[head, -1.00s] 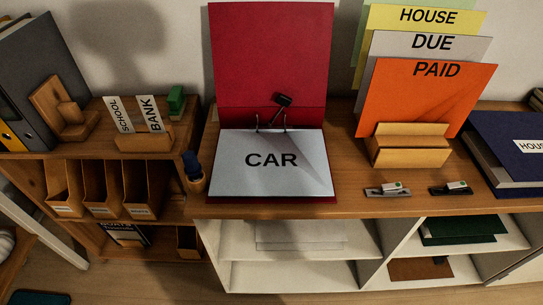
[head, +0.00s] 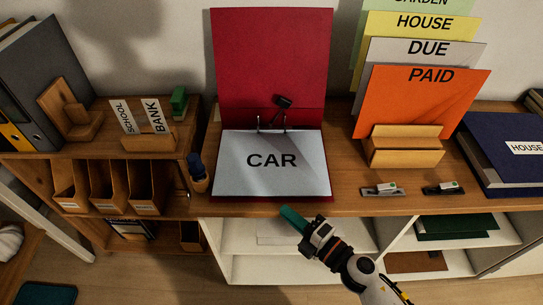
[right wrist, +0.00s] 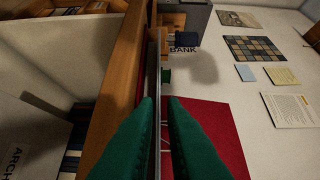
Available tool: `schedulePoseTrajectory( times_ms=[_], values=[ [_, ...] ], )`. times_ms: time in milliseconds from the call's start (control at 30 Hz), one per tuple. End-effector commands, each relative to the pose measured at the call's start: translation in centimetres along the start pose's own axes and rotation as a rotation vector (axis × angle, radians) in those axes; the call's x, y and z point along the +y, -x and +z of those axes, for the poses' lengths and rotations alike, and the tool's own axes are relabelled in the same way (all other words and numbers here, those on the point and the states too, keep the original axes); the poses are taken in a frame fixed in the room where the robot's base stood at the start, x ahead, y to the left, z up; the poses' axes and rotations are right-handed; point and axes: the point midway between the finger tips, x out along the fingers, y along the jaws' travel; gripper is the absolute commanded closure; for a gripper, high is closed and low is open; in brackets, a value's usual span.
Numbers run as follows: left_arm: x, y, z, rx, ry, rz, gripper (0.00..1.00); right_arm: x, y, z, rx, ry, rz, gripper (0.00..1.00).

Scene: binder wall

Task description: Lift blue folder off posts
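A pale blue-grey folder marked CAR (head: 270,161) lies flat in an open red binder (head: 272,55), over its lower half. Metal posts (head: 271,124) stand at its far edge, with a black clip above them. My right gripper (head: 284,208) has green fingers and is just in front of the folder's near edge, pointing up and left in the head view. In the right wrist view my right gripper (right wrist: 160,98) shows a narrow gap between its fingertips, in line with a thin grey edge seen edge-on. I cannot tell whether it touches the folder. My left gripper is not in view.
A dark blue HOUSE binder (head: 512,150) lies at the right. A wooden holder (head: 405,155) with PAID, DUE and HOUSE sheets stands behind, right. Two small metal clips lie in front of it.

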Motion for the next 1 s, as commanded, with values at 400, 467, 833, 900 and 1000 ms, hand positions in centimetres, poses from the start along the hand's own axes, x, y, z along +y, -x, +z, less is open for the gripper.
schedulePoseTrajectory(
  times_ms=[400, 467, 833, 900, 1000],
  values=[
    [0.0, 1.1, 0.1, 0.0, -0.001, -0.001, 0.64, -0.1, -4.7, -0.2, 0.002, -0.004, -0.002, 0.9],
    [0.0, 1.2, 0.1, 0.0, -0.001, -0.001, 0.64, 0.1, -5.5, -0.2, 0.002, -0.002, -0.001, 0.9],
    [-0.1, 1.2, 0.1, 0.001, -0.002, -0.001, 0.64, 0.3, -6.5, -0.2, 0.001, -0.002, 0.002, 0.92],
    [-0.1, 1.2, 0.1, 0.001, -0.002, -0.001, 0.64, 0.3, -6.5, -0.2, 0.001, -0.002, 0.002, 1.0],
    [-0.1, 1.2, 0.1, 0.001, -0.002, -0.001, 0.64, 0.3, -6.5, -0.2, 0.001, -0.002, 0.002, 1.0]
  ],
)
